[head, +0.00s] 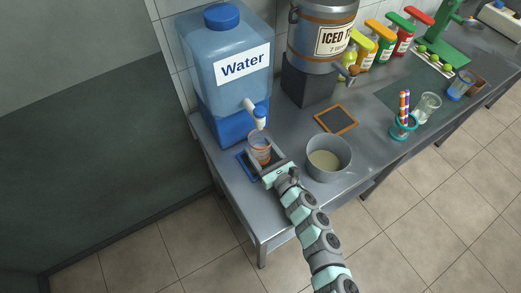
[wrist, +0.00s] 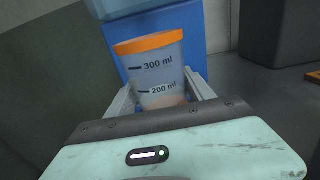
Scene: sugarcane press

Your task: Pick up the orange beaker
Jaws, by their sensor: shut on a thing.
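The orange-rimmed beaker (head: 260,147) stands upright below the tap of the water dispenser in the head view. In the wrist view the beaker (wrist: 155,68) is clear, with 300 ml and 200 ml marks and an orange tint low down. My gripper (head: 266,160) reaches it from the front. Its two fingers (wrist: 160,92) are on either side of the beaker and shut on it. The beaker's lowest part is hidden behind the gripper body in the wrist view.
The water dispenser (head: 226,72) with its tap (head: 257,113) stands behind and over the beaker. A blue-edged mat (head: 244,165) lies around the beaker. A grey pot (head: 328,158) stands close to the right of my gripper. An iced tea dispenser (head: 318,40) stands behind.

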